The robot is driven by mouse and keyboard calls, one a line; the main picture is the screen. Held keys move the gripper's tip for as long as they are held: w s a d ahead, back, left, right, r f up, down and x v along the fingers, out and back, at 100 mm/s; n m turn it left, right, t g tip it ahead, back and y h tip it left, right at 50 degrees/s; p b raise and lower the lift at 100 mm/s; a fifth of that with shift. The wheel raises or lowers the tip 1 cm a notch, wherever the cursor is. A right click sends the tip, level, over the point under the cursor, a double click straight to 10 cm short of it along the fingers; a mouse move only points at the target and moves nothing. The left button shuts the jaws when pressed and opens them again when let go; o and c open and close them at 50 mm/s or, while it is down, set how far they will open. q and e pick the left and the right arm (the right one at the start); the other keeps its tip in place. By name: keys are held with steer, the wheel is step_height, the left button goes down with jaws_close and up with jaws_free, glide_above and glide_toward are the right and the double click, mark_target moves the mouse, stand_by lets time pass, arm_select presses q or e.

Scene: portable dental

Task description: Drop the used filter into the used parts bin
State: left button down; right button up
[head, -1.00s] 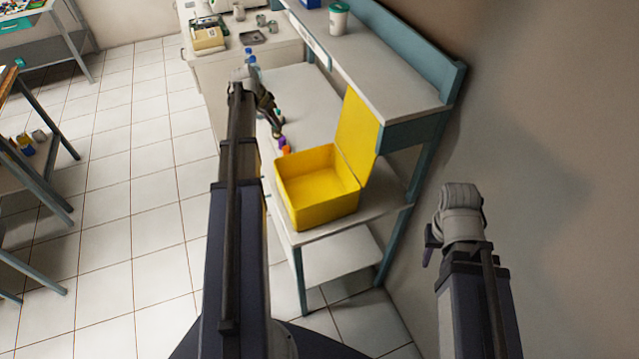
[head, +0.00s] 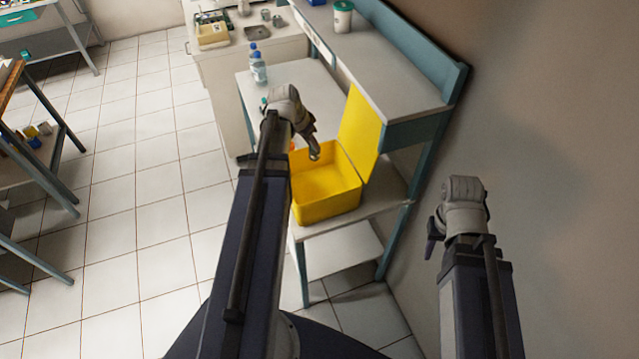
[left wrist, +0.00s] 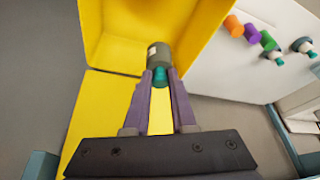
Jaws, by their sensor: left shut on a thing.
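The used parts bin (head: 325,205) is a yellow box with its lid (head: 358,135) raised, standing on the near end of the bench. My left gripper (head: 314,152) is over the bin's open top, near its far side. In the left wrist view its purple fingers (left wrist: 160,82) are shut on the used filter, a grey cylinder (left wrist: 159,56) with a teal end. The yellow bin (left wrist: 110,35) lies behind the filter in that view. My right gripper (head: 436,238) hangs by the wall on the right, away from the bin; its fingers do not show clearly.
Several small coloured parts, orange (left wrist: 233,26), purple (left wrist: 252,33) and green (left wrist: 269,41), lie on the bench beside the bin. A bottle (head: 258,68) stands farther back. A raised shelf (head: 390,75) with a cup (head: 342,18) runs along the right.

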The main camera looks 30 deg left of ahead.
mark_target(310, 151)
arm_select(q)
step_height(310, 151, down, 5)
steer(key=b, duration=0.4)
steer(key=c, duration=0.7)
jaws_free()
steer(key=shift+o, duration=0.2)
steer(key=shift+r, duration=0.15)
steer(key=p+v, duration=0.7)
steer(key=shift+s+r, duration=0.1)
steer(key=shift+r, duration=0.25)
steer(key=shift+f, duration=0.1)
steer(key=shift+a, duration=0.1)
